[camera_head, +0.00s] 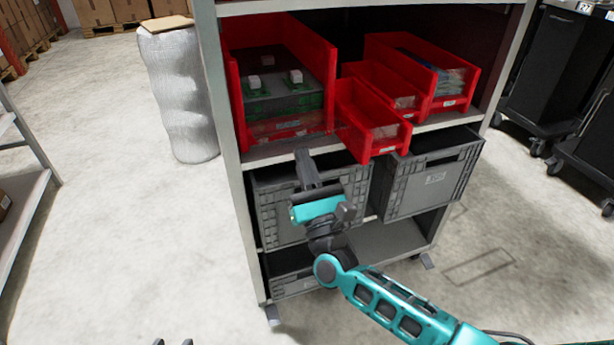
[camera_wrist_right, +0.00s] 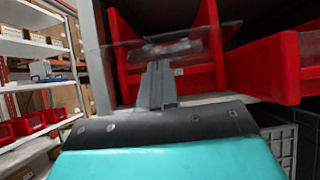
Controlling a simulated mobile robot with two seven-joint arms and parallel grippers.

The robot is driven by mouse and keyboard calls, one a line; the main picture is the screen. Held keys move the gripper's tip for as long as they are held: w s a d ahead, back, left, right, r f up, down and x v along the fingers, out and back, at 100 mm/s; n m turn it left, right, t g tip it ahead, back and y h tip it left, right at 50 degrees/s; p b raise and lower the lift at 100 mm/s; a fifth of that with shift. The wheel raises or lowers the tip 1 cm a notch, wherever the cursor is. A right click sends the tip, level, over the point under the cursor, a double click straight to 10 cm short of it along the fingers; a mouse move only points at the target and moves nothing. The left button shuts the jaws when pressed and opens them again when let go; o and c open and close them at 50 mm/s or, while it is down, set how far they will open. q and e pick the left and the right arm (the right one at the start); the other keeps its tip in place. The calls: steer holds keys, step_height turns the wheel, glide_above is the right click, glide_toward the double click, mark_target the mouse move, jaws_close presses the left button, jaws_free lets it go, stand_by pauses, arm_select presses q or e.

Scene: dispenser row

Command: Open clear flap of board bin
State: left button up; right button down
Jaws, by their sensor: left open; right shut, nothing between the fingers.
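The board bin (camera_head: 232,95) is the large red bin at the left of the upper shelf, with green boards (camera_head: 285,98) and small white blocks inside. Its clear flap is hard to make out in the head view; in the right wrist view a see-through panel (camera_wrist_right: 205,42) spans the bin front. My right gripper (camera_head: 303,156) is shut and empty, just below and in front of the bin's front. Its fingers (camera_wrist_right: 157,82) point up at the panel in the wrist view; I cannot tell whether they touch. My left gripper (camera_head: 173,342) is open at the bottom edge, only its tips showing.
Smaller red bins (camera_head: 372,128) stand right of the board bin, one jutting out over the shelf edge. Grey crates (camera_head: 430,180) sit on the level below. A wrapped roll (camera_head: 180,95) stands left of the rack. The floor in front at left is clear.

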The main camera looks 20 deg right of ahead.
arm_select(q)
steer(key=shift+a+f, duration=0.15)
steer(key=shift+f, duration=0.15)
arm_select(e)
steer(key=shift+r, duration=0.15)
arm_select(q)
steer(key=shift+r, duration=0.1)
arm_select(e)
step_height(320, 180, up, 2)
steer(key=g+p, duration=0.1)
steer(key=p, duration=0.2)
arm_select(q)
steer(key=r, duration=0.1)
steer(key=r+p, duration=0.1)
steer(key=a+r+p, duration=0.1)
steer(key=shift+s+r+y, duration=0.2)
steer(key=shift+s+y, duration=0.1)
steer(key=shift+s, duration=0.05)
arm_select(e)
steer(key=shift+r+g, duration=0.25)
steer(key=shift+g, duration=0.15)
arm_select(q)
steer(key=shift+f, duration=0.1)
arm_select(e)
steer(key=shift+f, duration=0.1)
